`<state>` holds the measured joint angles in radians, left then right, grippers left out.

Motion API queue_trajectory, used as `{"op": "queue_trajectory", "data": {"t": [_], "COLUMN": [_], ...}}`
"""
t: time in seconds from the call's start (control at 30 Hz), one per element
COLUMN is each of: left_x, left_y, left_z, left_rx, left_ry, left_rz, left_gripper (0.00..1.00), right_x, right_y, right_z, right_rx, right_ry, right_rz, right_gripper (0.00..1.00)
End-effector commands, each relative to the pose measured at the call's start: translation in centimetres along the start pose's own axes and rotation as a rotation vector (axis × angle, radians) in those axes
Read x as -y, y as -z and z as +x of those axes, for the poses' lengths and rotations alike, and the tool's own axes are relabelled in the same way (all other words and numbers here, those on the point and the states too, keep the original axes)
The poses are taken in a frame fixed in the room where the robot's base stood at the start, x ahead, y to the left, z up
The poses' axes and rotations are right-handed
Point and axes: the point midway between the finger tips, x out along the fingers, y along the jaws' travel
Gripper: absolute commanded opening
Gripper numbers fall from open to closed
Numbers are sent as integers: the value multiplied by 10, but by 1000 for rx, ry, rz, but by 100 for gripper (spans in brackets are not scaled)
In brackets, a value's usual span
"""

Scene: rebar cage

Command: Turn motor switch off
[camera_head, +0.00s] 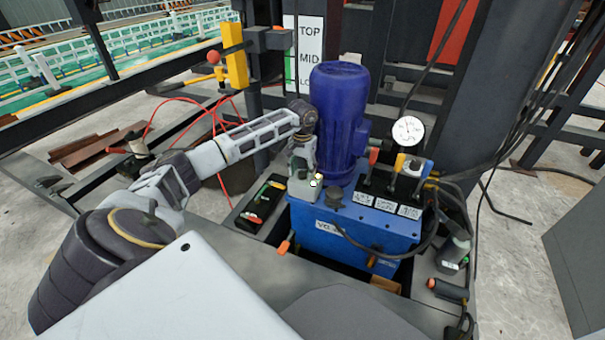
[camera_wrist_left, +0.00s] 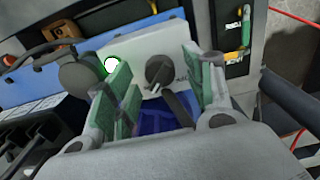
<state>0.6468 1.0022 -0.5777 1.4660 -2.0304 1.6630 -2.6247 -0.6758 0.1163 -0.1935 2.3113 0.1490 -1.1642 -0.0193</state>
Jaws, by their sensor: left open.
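The motor switch is a dark round knob (camera_wrist_left: 159,70) on a light grey switch box (camera_wrist_left: 132,58). The box (camera_head: 303,190) stands on the blue power unit, in front of the blue motor (camera_head: 338,115). A small lit lamp (camera_wrist_left: 110,65) shows beside the knob, and also in the head view (camera_head: 315,182). My left gripper (camera_head: 303,162) is just above the box, pointing down. In the left wrist view its green-padded fingers (camera_wrist_left: 157,72) are apart, with the knob between them. I cannot tell whether a finger touches the knob. My right gripper is not in view.
The blue tank (camera_head: 340,238) carries labels, valve levers (camera_head: 374,157) and a round gauge (camera_head: 408,131). A dark control box (camera_head: 258,206) with coloured buttons lies to the left. Black hoses run along the right. A yellow lever block (camera_head: 235,56) stands behind my left arm.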

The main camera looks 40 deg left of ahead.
Motion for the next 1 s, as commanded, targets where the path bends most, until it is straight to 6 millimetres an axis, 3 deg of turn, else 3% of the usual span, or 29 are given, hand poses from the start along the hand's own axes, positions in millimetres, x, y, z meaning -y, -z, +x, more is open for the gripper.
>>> {"op": "queue_trajectory", "data": {"t": [0.43,0.8,1.0], "left_x": [0,0,0], "left_y": [0,0,0], "left_z": [7,7,6], "left_rx": [-1,0,0], "left_ry": [0,0,0], "left_rz": [0,0,-5], "left_gripper": [53,7,6], "right_x": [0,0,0], "right_y": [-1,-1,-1], "right_z": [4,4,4], "right_rx": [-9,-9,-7], "right_ry": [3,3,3], "right_rz": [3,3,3], "right_gripper": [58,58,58]}}
